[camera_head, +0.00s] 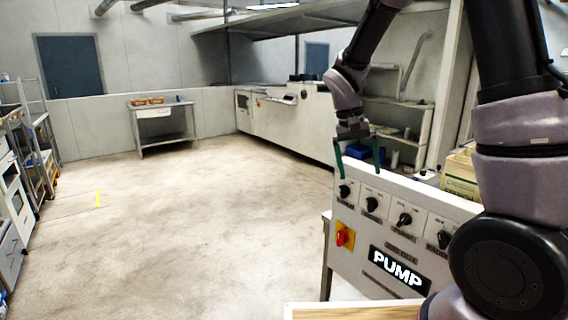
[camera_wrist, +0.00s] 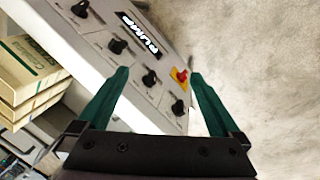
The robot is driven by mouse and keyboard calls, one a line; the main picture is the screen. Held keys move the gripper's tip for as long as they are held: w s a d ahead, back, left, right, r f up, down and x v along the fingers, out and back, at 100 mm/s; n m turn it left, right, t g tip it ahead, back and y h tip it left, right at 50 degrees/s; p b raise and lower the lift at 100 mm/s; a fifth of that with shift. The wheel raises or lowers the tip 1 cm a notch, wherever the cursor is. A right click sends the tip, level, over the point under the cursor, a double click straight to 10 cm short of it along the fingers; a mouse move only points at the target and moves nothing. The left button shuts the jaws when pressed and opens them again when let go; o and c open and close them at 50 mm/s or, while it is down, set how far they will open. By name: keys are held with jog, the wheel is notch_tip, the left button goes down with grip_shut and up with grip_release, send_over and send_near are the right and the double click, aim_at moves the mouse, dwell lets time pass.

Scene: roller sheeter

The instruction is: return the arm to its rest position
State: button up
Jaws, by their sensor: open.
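My gripper (camera_head: 357,160) has two green fingers that are spread apart with nothing between them. In the head view it points down, just above the left end of the control panel (camera_head: 350,217). My arm comes in from the right side of that view. In the wrist view my gripper (camera_wrist: 158,78) is open over the panel (camera_wrist: 100,62), with a black knob (camera_wrist: 150,78) between the fingers in the picture. Contact with the panel cannot be told.
The panel has several black knobs, a red switch on a yellow plate (camera_head: 345,237) and a PUMP label (camera_head: 399,268). Boxes (camera_head: 460,172) stand behind it at the right. A table (camera_head: 163,122) stands at the back.

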jog(key=s+d+r+t+y, duration=0.2)
jog(key=s+r+t, duration=0.1)
jog(key=s+r, duration=0.5)
jog(key=s+d+r+m+t+y, duration=0.1)
jog(key=s+d+r+t+y, duration=0.1)
jog(key=s+r, duration=0.6)
notch_tip(320, 180, up, 2)
jog(key=d+t, duration=0.1)
jog(key=t, duration=0.1)
jog(key=shift+s+r+t+y, duration=0.25)
jog(key=shift+t+y, duration=0.05)
jog(key=shift+y, duration=0.1)
